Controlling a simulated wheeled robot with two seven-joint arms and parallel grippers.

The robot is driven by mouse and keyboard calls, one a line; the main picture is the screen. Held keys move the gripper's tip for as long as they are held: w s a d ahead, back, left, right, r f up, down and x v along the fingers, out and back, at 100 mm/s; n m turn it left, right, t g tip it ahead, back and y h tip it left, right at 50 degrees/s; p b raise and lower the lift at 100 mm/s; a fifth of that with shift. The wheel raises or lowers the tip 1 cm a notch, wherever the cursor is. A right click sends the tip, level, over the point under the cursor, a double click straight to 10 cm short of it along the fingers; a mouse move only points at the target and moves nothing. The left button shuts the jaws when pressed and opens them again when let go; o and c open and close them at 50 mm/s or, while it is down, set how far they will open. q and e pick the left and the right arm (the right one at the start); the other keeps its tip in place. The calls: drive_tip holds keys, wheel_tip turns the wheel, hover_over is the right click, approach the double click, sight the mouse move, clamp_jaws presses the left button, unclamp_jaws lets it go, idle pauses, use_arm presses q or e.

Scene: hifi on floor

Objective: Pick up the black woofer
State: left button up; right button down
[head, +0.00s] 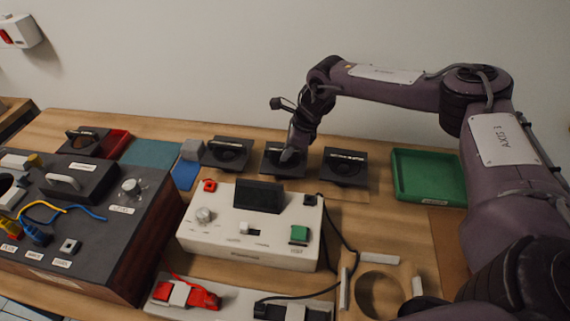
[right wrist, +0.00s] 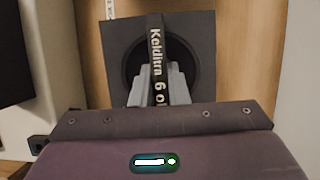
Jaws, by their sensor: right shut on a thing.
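Three similar dark square speaker units with round cones stand in a row at the back of the table: a left one (head: 226,153), a middle one (head: 272,160) and a right one (head: 345,166). My right gripper (head: 289,154) comes down from above onto the middle one and partly hides it. In the right wrist view the grey fingers (right wrist: 159,86) are shut on the black lettered bar (right wrist: 156,48) across this black woofer (right wrist: 197,38). The woofer appears to be at table level; I cannot tell whether it is lifted. My left gripper is out of view.
A white control box (head: 250,236) with a dark screen stands in front of the speakers. A large dark console (head: 100,225) fills the left. A green tray (head: 428,177) lies to the right. A wooden piece with a round hole (head: 380,294) lies at the front right.

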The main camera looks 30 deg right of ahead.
idle(0.3)
drive_tip(key=shift+w+r, duration=0.1)
drive_tip(key=shift+r, duration=0.15)
drive_tip(key=shift+r, duration=0.2)
wheel_tip(320, 180, up, 20)
drive_tip(key=b, duration=0.1)
idle(0.5)
drive_tip(key=shift+f, duration=0.15)
